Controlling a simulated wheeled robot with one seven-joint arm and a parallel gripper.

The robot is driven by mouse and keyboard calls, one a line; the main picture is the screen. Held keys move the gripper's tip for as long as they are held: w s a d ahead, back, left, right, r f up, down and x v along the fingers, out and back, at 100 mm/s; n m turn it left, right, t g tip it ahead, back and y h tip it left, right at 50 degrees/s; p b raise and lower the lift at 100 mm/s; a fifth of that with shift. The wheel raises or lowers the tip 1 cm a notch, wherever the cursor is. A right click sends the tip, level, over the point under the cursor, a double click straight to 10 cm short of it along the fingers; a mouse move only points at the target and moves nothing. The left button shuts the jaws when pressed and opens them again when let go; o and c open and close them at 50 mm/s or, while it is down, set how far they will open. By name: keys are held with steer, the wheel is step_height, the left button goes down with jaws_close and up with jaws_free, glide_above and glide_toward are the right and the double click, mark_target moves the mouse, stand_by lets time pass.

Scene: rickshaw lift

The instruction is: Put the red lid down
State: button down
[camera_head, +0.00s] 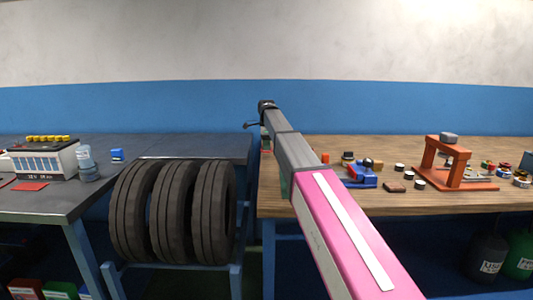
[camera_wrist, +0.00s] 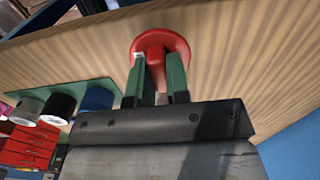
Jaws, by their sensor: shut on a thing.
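The red lid (camera_wrist: 171,43) shows at the top middle of the wrist view, round with a raised grip in its middle. The green fingers of my gripper (camera_wrist: 159,72) are shut on that grip, and the lid is in front of the wooden bench top (camera_wrist: 245,60). I cannot tell whether the lid touches the wood or is held just off it. In the head view my arm reaches to the left end of the wooden bench (camera_head: 440,201); the fingers and the lid are not clear there.
Several small pots, including a black one (camera_wrist: 59,107) and a blue one (camera_wrist: 97,98), stand by a green strip in the wrist view. Red drawers (camera_wrist: 27,143) show below them. In the head view, tyres (camera_head: 172,210) stand between the benches, and an orange press (camera_head: 447,165) stands right.

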mark_target(267, 151)
steer(key=shift+f, duration=1.8)
steer(key=shift+f, duration=0.15)
steer(key=c, duration=1.1)
jaws_free()
step_height(267, 151, up, 12)
steer(key=shift+r, duration=0.2)
